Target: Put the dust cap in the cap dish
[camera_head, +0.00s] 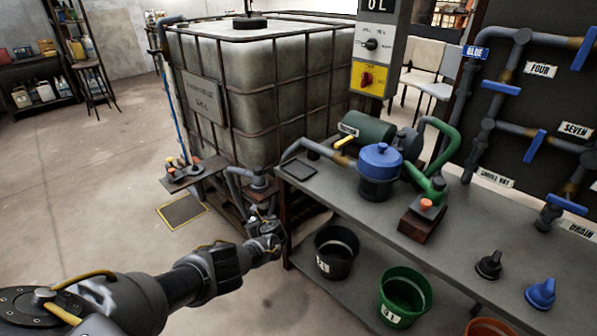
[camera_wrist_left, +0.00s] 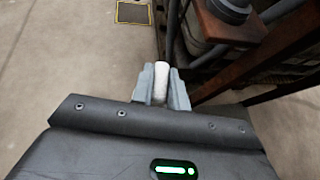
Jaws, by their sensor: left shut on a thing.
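My left gripper (camera_head: 266,226) is low in front of the tank, left of the bench's near left leg. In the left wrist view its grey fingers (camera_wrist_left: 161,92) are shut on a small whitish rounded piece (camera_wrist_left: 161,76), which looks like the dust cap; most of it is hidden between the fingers. A flat dark square tray (camera_head: 299,171) lies on the bench's left end, above and right of the gripper; it looks like the cap dish and appears empty. My right gripper is not in view.
The bench (camera_head: 345,205) carries a blue-lidded pot (camera_head: 380,165) and a green pump (camera_head: 368,130). A black bucket (camera_head: 336,252) and a green bucket (camera_head: 404,295) stand on its lower shelf. The caged tank (camera_head: 265,95) stands behind.

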